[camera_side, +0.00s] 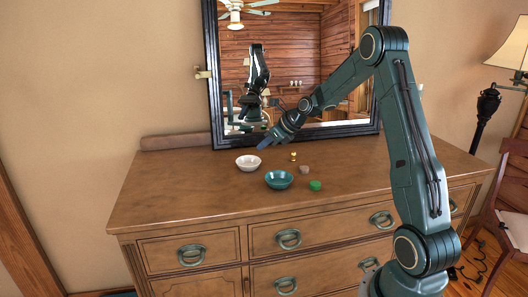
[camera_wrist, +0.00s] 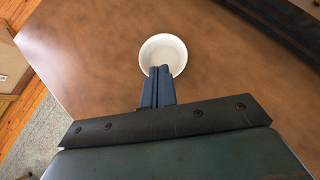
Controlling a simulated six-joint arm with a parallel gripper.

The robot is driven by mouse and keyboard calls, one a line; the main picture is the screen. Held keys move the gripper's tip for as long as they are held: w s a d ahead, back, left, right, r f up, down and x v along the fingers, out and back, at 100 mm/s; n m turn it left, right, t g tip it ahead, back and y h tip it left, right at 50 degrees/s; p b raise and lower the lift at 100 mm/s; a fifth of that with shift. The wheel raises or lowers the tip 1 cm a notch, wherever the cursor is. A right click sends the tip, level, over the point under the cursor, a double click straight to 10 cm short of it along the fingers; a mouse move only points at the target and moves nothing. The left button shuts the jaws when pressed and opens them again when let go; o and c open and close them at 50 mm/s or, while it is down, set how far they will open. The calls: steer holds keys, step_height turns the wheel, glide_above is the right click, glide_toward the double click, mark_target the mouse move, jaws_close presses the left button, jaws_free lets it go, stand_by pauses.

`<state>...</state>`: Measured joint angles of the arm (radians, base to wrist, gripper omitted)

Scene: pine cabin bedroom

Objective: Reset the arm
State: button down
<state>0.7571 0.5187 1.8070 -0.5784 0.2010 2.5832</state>
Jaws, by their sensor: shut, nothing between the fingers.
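My green arm reaches in from the right over the wooden dresser. My gripper (camera_side: 263,145) is above the dresser top, near the white bowl and a little above and to the right of it in the side view. In the wrist view my gripper (camera_wrist: 160,72) shows its dark fingers pressed together, shut and empty. The fingertips overlap the near rim of the white bowl (camera_wrist: 164,48) in that picture. In the side view the white bowl (camera_side: 248,163) looks empty.
A teal bowl (camera_side: 279,180) stands right of the white bowl. Near it are a small gold piece (camera_side: 293,156), a brownish lump (camera_side: 305,169) and a green piece (camera_side: 315,185). A black-framed mirror (camera_side: 217,100) stands behind. The dresser top (camera_side: 180,190) is clear at left.

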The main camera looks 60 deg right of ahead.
steer(key=shift+a, duration=0.1)
steer(key=s+a+r+n+g, duration=0.1)
steer(key=s+a+r+n, duration=0.4)
steer(key=a+n, duration=0.35)
steer(key=s+a+r+n+g, duration=0.1)
steer(key=s+a+r+n, duration=0.45)
steer(key=a+n, duration=0.3)
steer(key=s+a+n, duration=0.5)
steer(key=s+n, duration=0.4)
steer(key=s, duration=0.1)
steer(key=s+a+n+g+h, duration=0.1)
steer(key=s+a+n, duration=0.3)
steer(key=s+n, duration=0.4)
steer(key=s, duration=0.2)
steer(key=shift+s+a+r+n, duration=0.15)
steer(key=shift+s+a+n, duration=0.2)
steer(key=shift+n, duration=0.05)
